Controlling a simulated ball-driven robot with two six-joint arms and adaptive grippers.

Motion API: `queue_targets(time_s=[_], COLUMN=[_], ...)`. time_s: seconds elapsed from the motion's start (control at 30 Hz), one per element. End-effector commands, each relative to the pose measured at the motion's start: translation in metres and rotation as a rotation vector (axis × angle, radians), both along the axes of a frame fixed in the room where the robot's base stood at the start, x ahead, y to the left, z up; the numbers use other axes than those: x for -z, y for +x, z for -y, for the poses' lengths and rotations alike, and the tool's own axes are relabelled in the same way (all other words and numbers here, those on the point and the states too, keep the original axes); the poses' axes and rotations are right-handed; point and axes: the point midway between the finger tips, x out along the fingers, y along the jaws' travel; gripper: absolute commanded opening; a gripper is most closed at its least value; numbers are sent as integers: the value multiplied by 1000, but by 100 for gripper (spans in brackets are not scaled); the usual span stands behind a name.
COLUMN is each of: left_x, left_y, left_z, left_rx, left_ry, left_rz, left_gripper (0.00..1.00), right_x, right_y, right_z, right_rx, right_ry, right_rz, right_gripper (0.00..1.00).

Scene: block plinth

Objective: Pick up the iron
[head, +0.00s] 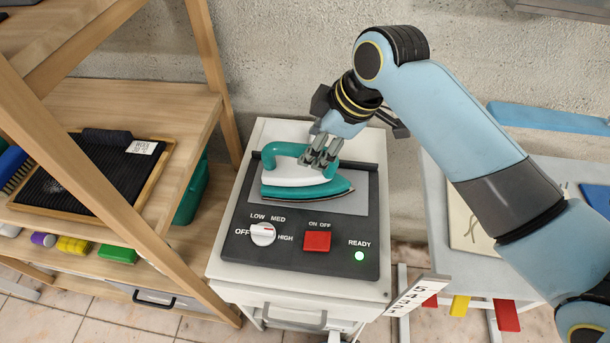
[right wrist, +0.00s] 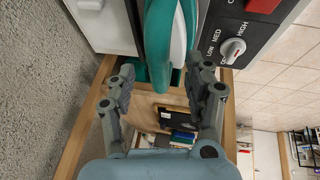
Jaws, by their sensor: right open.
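The iron (head: 300,182), with a teal handle and a white and teal body, rests on the grey plate on top of the white plinth (head: 236,262). Its pointed tip faces right in the head view. My right gripper (head: 322,158) is open and empty, above the handle's right part in the head view. In the right wrist view the iron (right wrist: 187,40) runs down from the top edge, and my right gripper (right wrist: 166,85) has its two fingers apart, below and either side of the iron's lower end. Whether either finger touches the iron is unclear. My left gripper is out of view.
The plinth's black panel has a dial (head: 263,234), a red switch (head: 317,241) and a lit green READY light (head: 359,256). A wooden shelf (head: 140,110) stands close on the left. A grey table (head: 437,200) with coloured tabs is on the right. A wall is behind.

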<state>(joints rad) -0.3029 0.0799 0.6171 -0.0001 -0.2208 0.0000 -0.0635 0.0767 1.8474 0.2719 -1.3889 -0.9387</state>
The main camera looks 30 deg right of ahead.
Motion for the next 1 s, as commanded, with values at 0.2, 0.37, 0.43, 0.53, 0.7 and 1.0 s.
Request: queue_targets(time_s=[0.2, 0.37, 0.43, 0.53, 0.7, 1.0], left_x=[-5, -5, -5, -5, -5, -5], left_y=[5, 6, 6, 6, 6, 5], left_z=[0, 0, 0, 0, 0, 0], left_rx=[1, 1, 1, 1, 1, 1], left_ry=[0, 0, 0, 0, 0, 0], left_rz=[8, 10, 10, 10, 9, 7], left_gripper=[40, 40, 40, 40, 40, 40], right_x=[29, 36, 36, 36, 36, 35], right_y=[13, 15, 15, 15, 15, 15], right_z=[-4, -5, -5, -5, -5, -5], right_rx=[0, -1, -1, -1, -1, 0], right_ry=[1, -1, -1, -1, -1, -1], right_rz=[-2, 0, 0, 0, 0, -1], right_gripper=[52, 52, 52, 50, 28, 0])
